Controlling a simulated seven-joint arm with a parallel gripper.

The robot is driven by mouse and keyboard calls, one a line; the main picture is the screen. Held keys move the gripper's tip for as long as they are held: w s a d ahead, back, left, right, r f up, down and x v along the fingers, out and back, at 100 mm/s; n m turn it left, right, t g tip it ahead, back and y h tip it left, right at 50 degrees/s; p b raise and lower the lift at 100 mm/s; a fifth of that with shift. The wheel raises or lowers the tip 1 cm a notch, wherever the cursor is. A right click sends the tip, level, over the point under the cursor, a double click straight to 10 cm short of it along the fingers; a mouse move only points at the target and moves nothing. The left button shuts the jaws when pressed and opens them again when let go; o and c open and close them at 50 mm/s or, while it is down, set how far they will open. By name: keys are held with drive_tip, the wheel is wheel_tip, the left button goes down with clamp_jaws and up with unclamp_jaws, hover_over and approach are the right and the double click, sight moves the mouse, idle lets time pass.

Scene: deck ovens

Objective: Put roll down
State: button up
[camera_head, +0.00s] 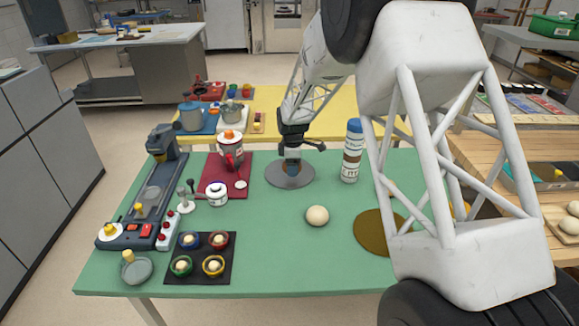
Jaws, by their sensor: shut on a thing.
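My gripper (292,150) points down over a round grey disc (290,180) on the green table. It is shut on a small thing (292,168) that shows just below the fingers. That thing is too small and too hidden to name, and I cannot tell whether it touches the disc.
A tall printed cylinder (352,152) stands close to the disc's right. A brown round mat (376,234) lies partly behind my arm. Left are a red mat (240,193) with a pot, a dark machine (150,195) and a black tray (199,270) with several cups. The front-middle table is clear.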

drive_tip(key=shift+w+a+f, duration=0.1)
drive_tip(key=shift+w+a, duration=0.05)
drive_tip(key=shift+w, duration=0.85)
drive_tip(key=shift+w+a+f, duration=0.1)
drive_tip(key=shift+w+a, duration=0.05)
drive_tip(key=shift+w, duration=0.8)
drive_tip(key=shift+w, duration=0.25)
drive_tip(key=shift+w+a+f, duration=0.1)
drive_tip(key=shift+w+f, duration=0.1)
drive_tip(key=shift+f, duration=1.6)
drive_tip(key=shift+f, duration=0.15)
drive_tip(key=o, duration=0.9)
